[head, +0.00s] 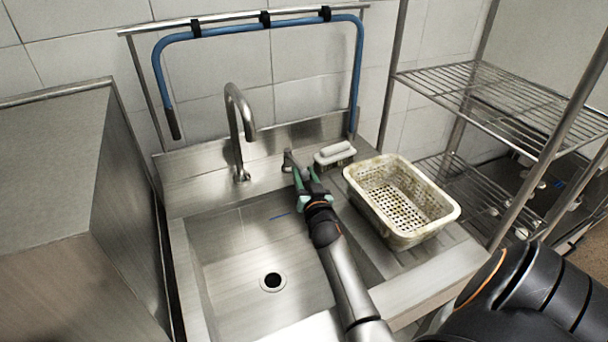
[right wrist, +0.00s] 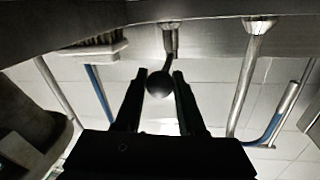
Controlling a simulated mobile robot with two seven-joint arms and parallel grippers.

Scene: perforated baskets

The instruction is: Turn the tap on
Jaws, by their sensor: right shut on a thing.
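The tap's curved steel spout (head: 235,120) rises behind the sink (head: 235,265), left of its small lever handle (head: 290,160). My right gripper (head: 305,178) reaches over the sink to this handle. In the right wrist view, which looks upside down, the handle (right wrist: 170,45) ends in a dark round knob (right wrist: 160,83) between the two fingers of my right gripper (right wrist: 157,85). The gripper is shut on the handle at its knob. The spout also shows there (right wrist: 240,90), to the right. No water shows from the spout. My left gripper is not in view.
A white-handled brush (head: 335,154) lies on the ledge just right of the handle. A dirty perforated basket (head: 447,220) stands right of the sink. A blue hose (head: 265,27) hangs on the wall. A wire rack (head: 510,105) stands at right, a cabinet (head: 125,170) at left.

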